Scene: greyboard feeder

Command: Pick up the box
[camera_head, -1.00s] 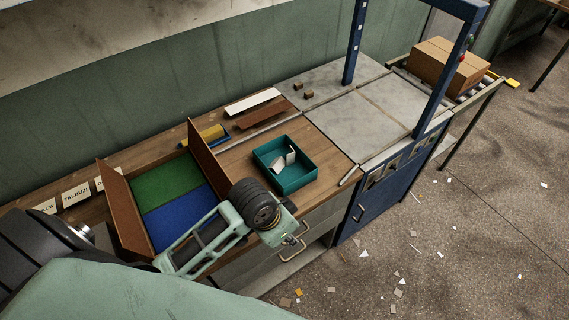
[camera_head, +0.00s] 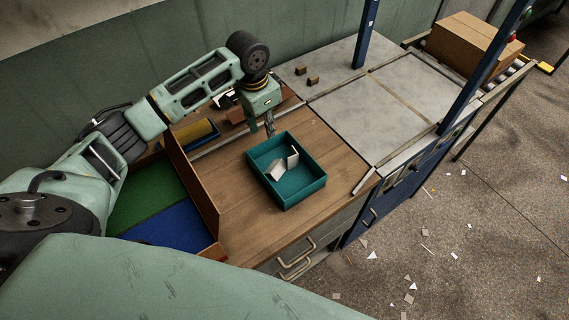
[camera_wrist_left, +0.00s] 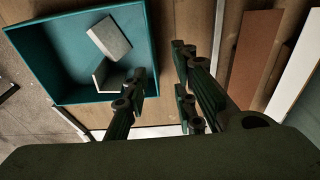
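A teal open box (camera_head: 295,190) sits on the wooden worktop, with white folded pieces (camera_head: 284,165) inside it. It also shows at the upper left of the left wrist view (camera_wrist_left: 50,92). My left gripper (camera_head: 270,125) points down at the far side of the teal box, by its back wall. In the left wrist view its two fingers (camera_wrist_left: 160,66) are apart with nothing held between them. One finger overlaps the box's corner in that picture; I cannot tell whether it touches. A closed cardboard box (camera_head: 468,45) stands on a roller conveyor at the far right. My right gripper is not in view.
A brown-walled bin (camera_head: 190,190) with green and blue floor panels stands left of the teal box. Two small brown blocks (camera_head: 306,75) sit on the grey plates. Blue posts (camera_head: 365,35) rise from the machine. The worktop's front is clear.

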